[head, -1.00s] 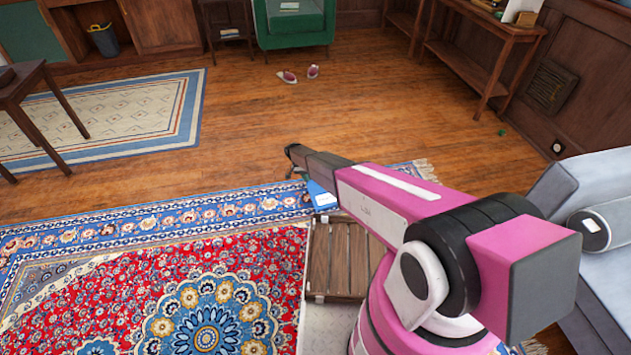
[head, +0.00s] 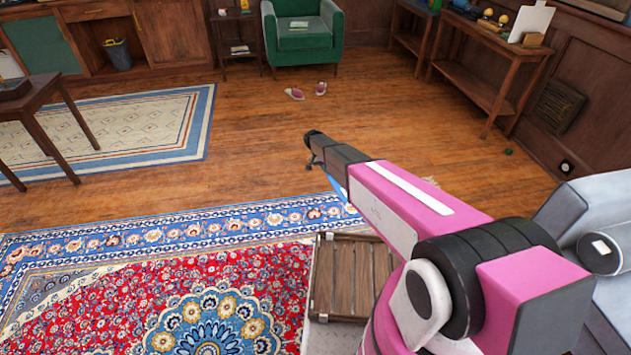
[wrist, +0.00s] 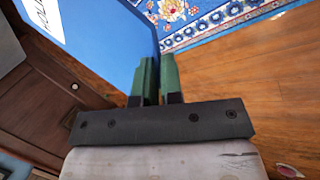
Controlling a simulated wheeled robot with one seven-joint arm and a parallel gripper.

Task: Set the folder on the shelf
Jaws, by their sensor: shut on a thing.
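The folder is blue with a white label carrying dark print. In the wrist view the folder (wrist: 105,45) fills the upper left. Its near lower edge sits between the green fingers of my gripper (wrist: 153,75), which are shut on it. In the head view only a small blue part of the folder (head: 338,188) shows beneath my gripper (head: 312,152); my arm hides the rest. The folder is held in the air above the floor. A wooden cabinet with open shelf space (head: 92,78) stands at the back left. Which shelf is meant cannot be told.
A green armchair (head: 305,38) stands at the back beside a small dark side table (head: 236,50). A wooden console table (head: 470,88) is along the right wall. A dark table (head: 35,100) is at left, a grey sofa (head: 590,200) at right. Shoes (head: 295,94) lie on open floor.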

